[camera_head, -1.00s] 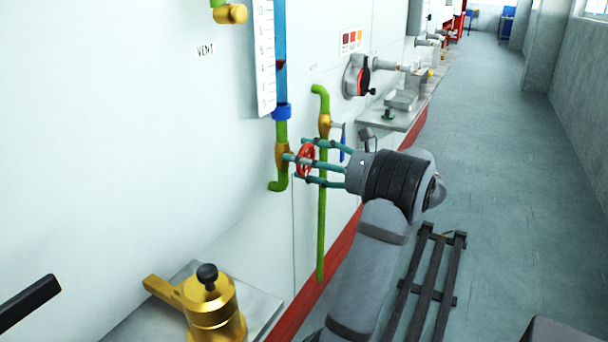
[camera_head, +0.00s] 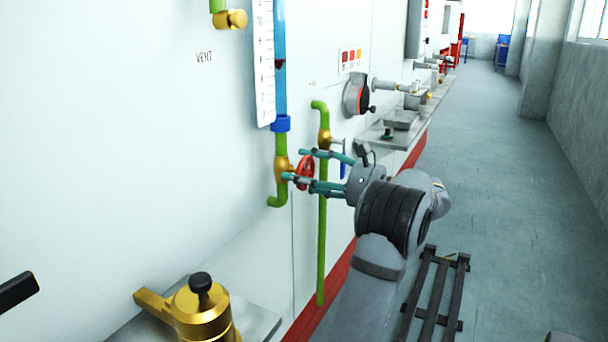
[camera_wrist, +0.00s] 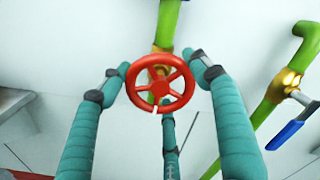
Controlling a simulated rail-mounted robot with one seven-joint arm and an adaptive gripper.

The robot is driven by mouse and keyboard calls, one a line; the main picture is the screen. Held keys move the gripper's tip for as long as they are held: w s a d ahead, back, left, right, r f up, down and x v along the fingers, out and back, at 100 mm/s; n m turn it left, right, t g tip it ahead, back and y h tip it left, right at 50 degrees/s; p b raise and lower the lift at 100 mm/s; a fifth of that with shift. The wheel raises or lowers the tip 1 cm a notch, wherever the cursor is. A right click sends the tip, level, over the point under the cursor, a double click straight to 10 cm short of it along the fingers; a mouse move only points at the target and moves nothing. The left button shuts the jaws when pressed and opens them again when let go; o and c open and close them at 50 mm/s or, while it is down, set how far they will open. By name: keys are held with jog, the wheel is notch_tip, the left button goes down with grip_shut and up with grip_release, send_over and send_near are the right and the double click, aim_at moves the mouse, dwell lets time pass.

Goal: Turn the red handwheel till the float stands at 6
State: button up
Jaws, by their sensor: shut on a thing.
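The red handwheel (camera_head: 305,172) sits on the brass valve (camera_head: 283,168) at the foot of the blue-filled gauge tube (camera_head: 280,95). In the wrist view the handwheel (camera_wrist: 177,72) faces me with its spokes visible and a white mark on the bottom of its rim. My gripper (camera_head: 308,172) has three teal fingers set around the rim, and it is shut on the handwheel. The scale's digits are too small to read surely from here.
A green pipe (camera_head: 321,240) with a brass valve (camera_head: 324,137) and blue lever (camera_wrist: 286,135) runs close to the right of the handwheel. A brass pot (camera_head: 203,310) stands on a ledge at the lower left. A dark slatted rack (camera_head: 437,290) is on the floor; the aisle is clear.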

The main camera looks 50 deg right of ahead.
jog(key=o, duration=1.2)
jog(key=shift+a+r, duration=0.25)
jog(key=shift+r, duration=0.05)
jog(key=shift+f, duration=0.1)
jog(key=shift+s+d, duration=0.1)
jog(key=shift+s, duration=0.15)
jog(key=shift+s+d, duration=0.3)
jog(key=shift+s, duration=1.6)
jog(key=shift+s+d, duration=0.25)
jog(key=shift+s, duration=1.65)
jog(key=shift+s+d, duration=0.3)
jog(key=shift+s, duration=1.6)
